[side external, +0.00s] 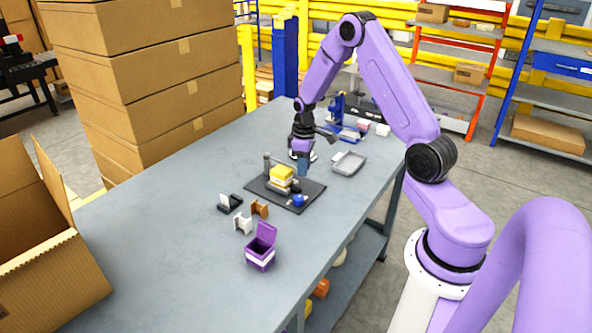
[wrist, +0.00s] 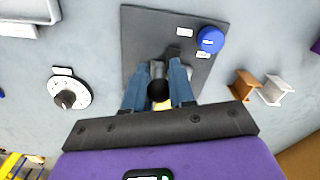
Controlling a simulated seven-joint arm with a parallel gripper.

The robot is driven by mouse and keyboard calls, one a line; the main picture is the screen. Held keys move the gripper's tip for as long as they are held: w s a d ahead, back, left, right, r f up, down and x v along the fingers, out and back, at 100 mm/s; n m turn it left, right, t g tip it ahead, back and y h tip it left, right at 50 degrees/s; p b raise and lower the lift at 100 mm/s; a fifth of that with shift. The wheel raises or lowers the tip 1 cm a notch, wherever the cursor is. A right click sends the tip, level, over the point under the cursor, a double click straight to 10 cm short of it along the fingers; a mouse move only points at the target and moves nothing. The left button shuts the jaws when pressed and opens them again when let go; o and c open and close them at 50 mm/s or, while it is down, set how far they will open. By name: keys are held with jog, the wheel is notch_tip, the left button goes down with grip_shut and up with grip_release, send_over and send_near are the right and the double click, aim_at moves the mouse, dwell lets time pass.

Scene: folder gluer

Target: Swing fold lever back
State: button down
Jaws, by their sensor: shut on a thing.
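The folder gluer is a dark base plate (side external: 314,188) on the grey table, with a yellow block (side external: 282,174) and a blue round knob (side external: 298,200) on it. My gripper (side external: 303,171) points down at the plate's far right edge. In the wrist view the plate (wrist: 140,28) and the blue knob (wrist: 210,39) lie ahead of my gripper (wrist: 158,98). The blue fingers are shut on the black round knob of the fold lever (wrist: 158,90). The lever's shaft is mostly hidden, and the yellow block shows only a sliver below the black knob.
A white dial (wrist: 68,93) stands left of the fingers in the wrist view. A grey tray (side external: 349,163) lies right of the plate. Brown (side external: 260,208) and white (side external: 243,222) holders and an open purple box (side external: 261,250) stand in front. The table's near left is clear.

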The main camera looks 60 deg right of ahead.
jog(key=w+d+n, duration=0.3)
jog(key=d+n, duration=0.4)
jog(key=d, duration=0.2)
jog(key=shift+d+n, duration=0.2)
jog(key=shift+n, duration=0.1)
jog(key=shift+d, duration=0.1)
jog(key=c, duration=1)
grip_release()
jog(key=shift+r, duration=0.15)
notch_tip(320, 180, up, 17)
jog(key=shift+r, duration=0.1)
